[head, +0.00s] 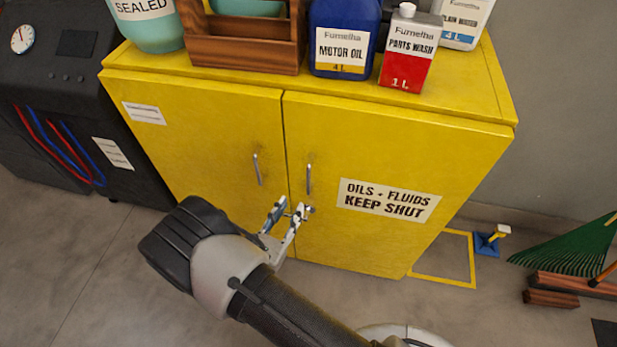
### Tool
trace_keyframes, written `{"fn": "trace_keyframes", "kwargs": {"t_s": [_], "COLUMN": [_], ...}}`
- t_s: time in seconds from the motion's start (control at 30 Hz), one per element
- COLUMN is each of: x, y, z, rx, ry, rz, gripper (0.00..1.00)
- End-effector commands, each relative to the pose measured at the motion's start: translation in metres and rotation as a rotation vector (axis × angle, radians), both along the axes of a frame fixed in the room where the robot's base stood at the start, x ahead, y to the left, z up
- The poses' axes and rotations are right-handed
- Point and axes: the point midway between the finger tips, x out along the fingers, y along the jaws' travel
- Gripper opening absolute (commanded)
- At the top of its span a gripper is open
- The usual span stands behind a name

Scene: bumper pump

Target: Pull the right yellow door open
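The right yellow door (370,245) is the right front panel of a yellow cabinet and carries a label reading "OILS + FLUIDS KEEP SHUT" (388,200). It looks closed, flush with the left yellow door (205,135). Its silver vertical handle (308,178) is near the door's left edge. My gripper (290,208) is in front of the doors, just below that handle in the picture. Its two fingers are spread apart with nothing seen between them. I cannot tell how far the fingertips are from the door.
On the cabinet top (470,95) stand a blue motor oil jug (342,35), a red and white parts wash can (408,50), a wooden caddy (240,50) and other containers. A dark machine (70,110) stands left.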

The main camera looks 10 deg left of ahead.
Motion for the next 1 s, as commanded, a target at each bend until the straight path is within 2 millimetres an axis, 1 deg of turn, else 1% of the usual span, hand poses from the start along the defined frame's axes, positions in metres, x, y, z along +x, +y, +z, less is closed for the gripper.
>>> {"fn": "trace_keyframes", "kwargs": {"t_s": [0.03,0.3,0.5,0.6,0.7,1.0], "x": [0.012,0.07,0.103,0.114,0.12,0.122], "y": [-0.005,-0.019,-0.026,-0.028,-0.029,-0.029], "z": [-0.001,-0.001,-0.001,-0.001,0.0,0.0], "rx": [0.002,0.003,0.002,0.003,0.001,0.001], "ry": [-0.001,-0.002,0.001,-0.001,0.0,0.0], "rz": [-0.007,-0.007,-0.005,-0.004,-0.002,-0.001], "gripper": [0.31,0.31,0.31,0.31,0.31,0.31]}}
